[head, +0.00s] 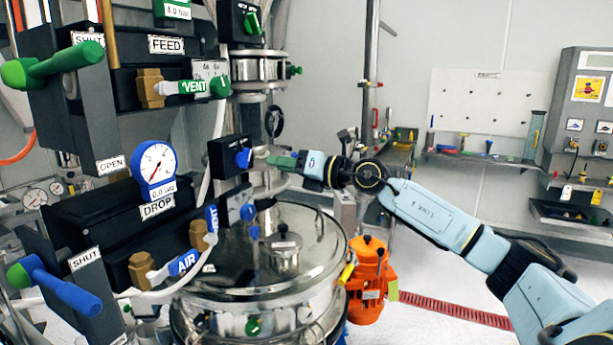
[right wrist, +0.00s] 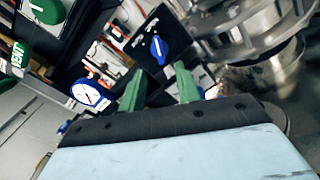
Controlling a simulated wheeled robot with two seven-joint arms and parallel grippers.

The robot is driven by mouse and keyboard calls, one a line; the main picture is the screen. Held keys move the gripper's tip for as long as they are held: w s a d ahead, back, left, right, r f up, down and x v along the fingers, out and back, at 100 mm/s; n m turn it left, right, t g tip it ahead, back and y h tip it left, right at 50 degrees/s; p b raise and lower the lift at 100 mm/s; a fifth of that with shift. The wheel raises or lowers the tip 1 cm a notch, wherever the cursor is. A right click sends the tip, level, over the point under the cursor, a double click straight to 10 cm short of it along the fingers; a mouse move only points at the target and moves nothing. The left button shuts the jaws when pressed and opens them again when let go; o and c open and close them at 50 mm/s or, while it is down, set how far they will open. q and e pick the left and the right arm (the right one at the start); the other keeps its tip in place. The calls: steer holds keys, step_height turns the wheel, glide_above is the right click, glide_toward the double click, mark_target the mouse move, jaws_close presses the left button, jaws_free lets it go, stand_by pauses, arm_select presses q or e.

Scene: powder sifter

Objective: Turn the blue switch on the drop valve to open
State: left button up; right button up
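The blue switch (head: 243,157) is a knob on the front of a black box (head: 221,159) to the right of the DROP label (head: 157,208). In the right wrist view the blue switch (right wrist: 158,49) stands nearly upright on its dark box, with small markings around it. My right gripper (head: 272,160) has green fingers pointing at the switch from the right. In the right wrist view my right gripper (right wrist: 158,84) is open, its fingers apart and empty, with the switch beyond the tips and roughly between them. I see no contact. My left gripper is out of view.
A second blue knob (head: 248,212) sits just below. A round blue gauge (head: 156,165), a blue lever (head: 65,292) and a green lever (head: 52,65) are at left. A shiny steel vessel (head: 325,245) stands below, with an orange motor (head: 369,272) beside it.

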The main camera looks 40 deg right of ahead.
steer(key=b+v, duration=0.4)
steer(key=v, duration=0.2)
stand_by(0.3)
stand_by(0.4)
